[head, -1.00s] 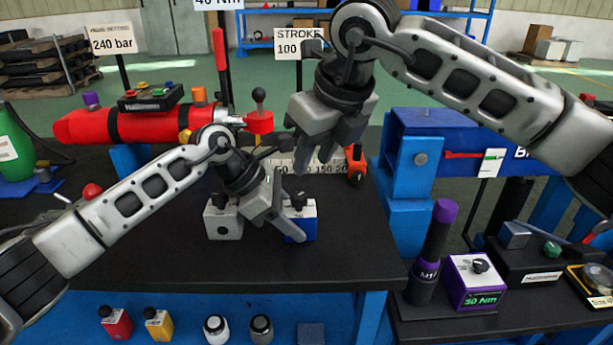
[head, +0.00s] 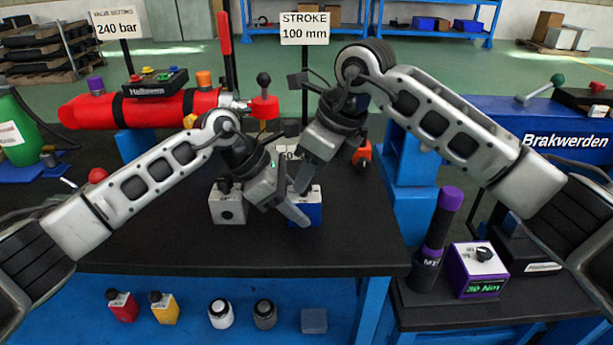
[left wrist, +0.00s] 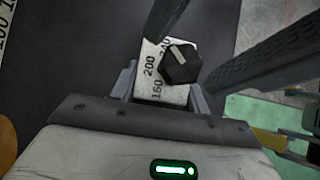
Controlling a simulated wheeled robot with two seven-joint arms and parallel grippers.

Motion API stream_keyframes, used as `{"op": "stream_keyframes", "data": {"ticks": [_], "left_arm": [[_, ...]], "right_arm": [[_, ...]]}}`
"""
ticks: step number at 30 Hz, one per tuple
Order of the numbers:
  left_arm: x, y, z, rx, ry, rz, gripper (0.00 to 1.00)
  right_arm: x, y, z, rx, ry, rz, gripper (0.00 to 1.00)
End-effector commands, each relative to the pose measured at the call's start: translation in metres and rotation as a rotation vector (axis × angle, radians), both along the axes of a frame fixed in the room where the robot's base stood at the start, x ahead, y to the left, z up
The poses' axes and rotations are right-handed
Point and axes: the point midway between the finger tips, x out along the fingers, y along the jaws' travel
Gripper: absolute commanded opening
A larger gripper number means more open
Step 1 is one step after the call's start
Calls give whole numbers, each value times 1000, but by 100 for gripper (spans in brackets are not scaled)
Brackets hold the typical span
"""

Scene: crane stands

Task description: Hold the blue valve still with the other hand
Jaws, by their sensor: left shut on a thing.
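The blue valve (head: 308,212) stands on the black bench, a small block with a blue front and a pale top, partly hidden by my grippers. In the left wrist view its white scale plate (left wrist: 152,68), with numbers such as 160 and 200, and its black knob (left wrist: 181,64) show clearly. My left gripper (head: 293,207) is shut on the blue valve's sides. My right gripper (head: 304,180) is just above the valve, pointing down. Its dark fingers show apart on either side of the knob in the left wrist view (left wrist: 207,48).
A grey valve (head: 228,207) stands just left of the blue one. Behind are a red cylinder (head: 150,108), a STROKE 100 mm sign (head: 304,28) and an orange item (head: 363,153). A purple torque unit (head: 478,270) stands at right. The bench front is clear.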

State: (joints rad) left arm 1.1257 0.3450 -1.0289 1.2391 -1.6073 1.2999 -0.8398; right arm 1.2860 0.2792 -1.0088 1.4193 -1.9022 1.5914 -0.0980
Motion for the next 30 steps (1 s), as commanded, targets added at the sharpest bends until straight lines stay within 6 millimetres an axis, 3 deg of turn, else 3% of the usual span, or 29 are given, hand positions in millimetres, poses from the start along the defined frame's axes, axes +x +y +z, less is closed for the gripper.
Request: {"op": "stream_keyframes", "data": {"ticks": [6,14,15,18,23,30], "left_arm": [[0,0,0,-1,1,-1,14],[0,0,0,-1,0,0,14],[0,0,0,-1,0,0,14],[0,0,0,-1,0,0,14],[0,0,0,-1,0,0,14],[0,0,0,0,0,0,14]], "right_arm": [[3,6,-16,0,0,1,34],[3,7,-18,0,-1,0,34],[3,7,-18,0,-1,0,31],[3,7,-17,0,-1,0,3],[3,6,-17,-2,-1,-7,1],[2,7,-17,-4,-2,-187,2]]}}
